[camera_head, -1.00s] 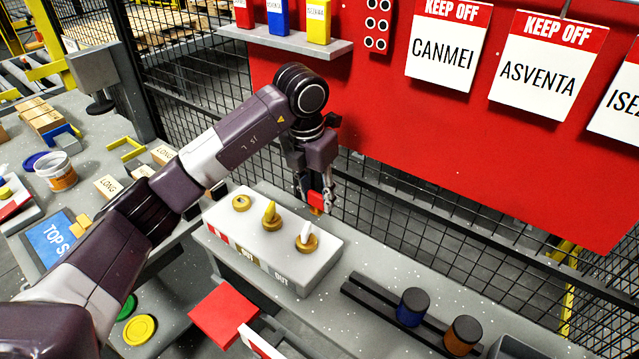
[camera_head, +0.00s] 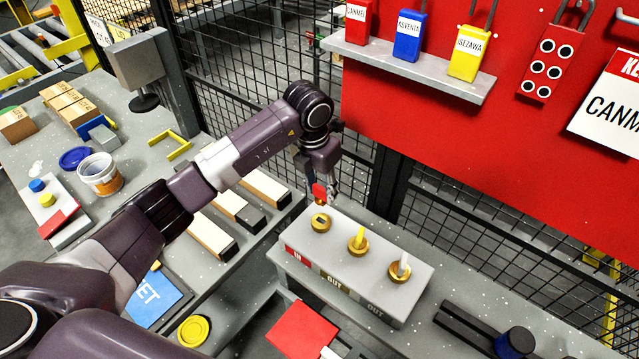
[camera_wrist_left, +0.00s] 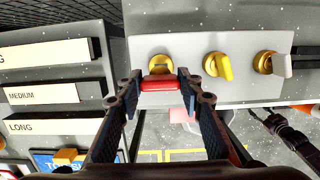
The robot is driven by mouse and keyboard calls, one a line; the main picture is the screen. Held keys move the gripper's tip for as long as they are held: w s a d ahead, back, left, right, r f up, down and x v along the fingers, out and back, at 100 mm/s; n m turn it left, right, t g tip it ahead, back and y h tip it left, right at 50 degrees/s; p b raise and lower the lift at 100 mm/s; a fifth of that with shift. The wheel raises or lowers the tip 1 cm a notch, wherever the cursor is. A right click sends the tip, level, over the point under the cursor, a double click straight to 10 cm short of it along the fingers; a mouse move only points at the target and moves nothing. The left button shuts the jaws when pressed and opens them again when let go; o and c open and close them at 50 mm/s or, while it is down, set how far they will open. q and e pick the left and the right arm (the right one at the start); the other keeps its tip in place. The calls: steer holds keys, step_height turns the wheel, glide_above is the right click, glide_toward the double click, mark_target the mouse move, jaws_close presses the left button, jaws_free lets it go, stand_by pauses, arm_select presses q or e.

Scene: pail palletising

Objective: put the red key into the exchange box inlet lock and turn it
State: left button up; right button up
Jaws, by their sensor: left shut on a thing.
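The exchange box (camera_head: 350,268) is a pale grey block with three brass locks on top. Its inlet lock (camera_head: 321,222), above the red IN label, is empty. A yellow key stands in the middle lock (camera_head: 357,243) and a whitish one in the right lock (camera_head: 400,270). My left gripper (camera_head: 320,197) is shut on the red key (camera_head: 319,190), just above and behind the inlet lock. In the left wrist view the red key (camera_wrist_left: 160,84) lies across the fingertips, beside the inlet lock (camera_wrist_left: 160,63); its lower end is hidden. A dark jointed part at the right there may be my right gripper (camera_wrist_left: 272,122).
A shelf (camera_head: 405,68) with red, blue and yellow padlocks hangs on the red board behind. Wire fencing (camera_head: 450,235) runs behind the box. A black rail (camera_head: 470,328) with a blue-banded knob lies to the right. Long blocks (camera_head: 208,233) lie to the left.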

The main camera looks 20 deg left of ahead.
mark_target(320, 199)
arm_select(q)
steer(key=shift+d, duration=0.2)
steer(key=shift+a+f+b, duration=0.2)
steer(key=shift+f+b, duration=0.05)
steer(key=shift+b, duration=0.1)
step_height(320, 199, down, 4)
steer(key=b, duration=0.3)
steer(key=shift+r, duration=0.15)
steer(key=shift+f+b, duration=0.3)
steer(key=shift+f, duration=0.05)
steer(key=shift+f+b, duration=0.3)
steer(key=shift+f, duration=0.15)
arm_select(e)
steer(key=shift+s+d+f, duration=0.1)
steer(key=shift+d+f, duration=0.05)
steer(key=shift+f, duration=1.1)
steer(key=shift+s+d+f, duration=0.1)
steer(key=shift+d+f, duration=0.05)
steer(key=shift+f, duration=1.1)
steer(key=shift+w+d, duration=0.1)
arm_select(q)
steer(key=shift+d, duration=0.1)
arm_select(e)
steer(key=shift+f, duration=0.15)
arm_select(q)
steer(key=shift+b, duration=0.3)
arm_select(e)
steer(key=shift+a+f, duration=0.1)
steer(key=shift+a, duration=0.2)
